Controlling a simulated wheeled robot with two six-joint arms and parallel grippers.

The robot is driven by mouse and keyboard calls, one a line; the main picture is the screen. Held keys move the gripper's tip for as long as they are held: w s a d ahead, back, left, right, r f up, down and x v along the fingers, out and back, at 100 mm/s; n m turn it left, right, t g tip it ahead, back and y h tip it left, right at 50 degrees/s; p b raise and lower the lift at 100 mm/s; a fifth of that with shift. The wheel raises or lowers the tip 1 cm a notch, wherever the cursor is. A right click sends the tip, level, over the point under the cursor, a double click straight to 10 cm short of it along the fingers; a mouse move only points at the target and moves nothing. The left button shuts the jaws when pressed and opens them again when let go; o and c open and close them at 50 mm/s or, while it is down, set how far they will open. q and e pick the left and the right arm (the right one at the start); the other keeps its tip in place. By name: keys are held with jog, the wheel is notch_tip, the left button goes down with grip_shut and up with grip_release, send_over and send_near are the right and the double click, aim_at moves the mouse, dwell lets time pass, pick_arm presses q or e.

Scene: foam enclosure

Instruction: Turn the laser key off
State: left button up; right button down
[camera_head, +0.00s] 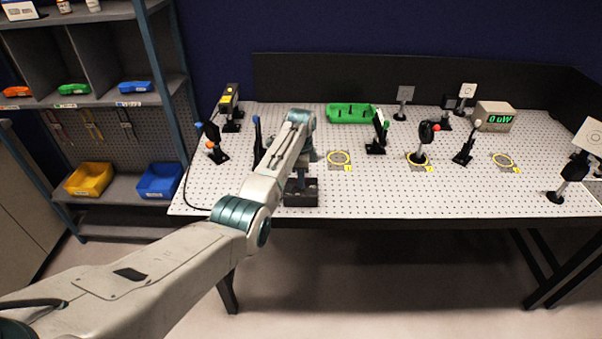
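My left arm reaches in from the lower left. Its gripper (301,172) points down at a dark box (301,198) near the front edge of the perforated table. The fingers are small and dark against the box, so their opening and any contact do not show. I cannot make out the laser key; part of the box top is hidden by the gripper. A black laser-like unit with a yellow label (229,101) stands at the table's back left. A meter (495,117) at the back right shows a green reading that looks like 0 uW. My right gripper is not in view.
A green tray (350,113) lies at the back. A black cable (187,185) runs along the left edge. Shelves (90,103) with bins stand left.

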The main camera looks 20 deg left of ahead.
pick_arm(q)
jog(key=shift+f, duration=0.15)
jog(key=shift+s, duration=0.1)
grip_shut()
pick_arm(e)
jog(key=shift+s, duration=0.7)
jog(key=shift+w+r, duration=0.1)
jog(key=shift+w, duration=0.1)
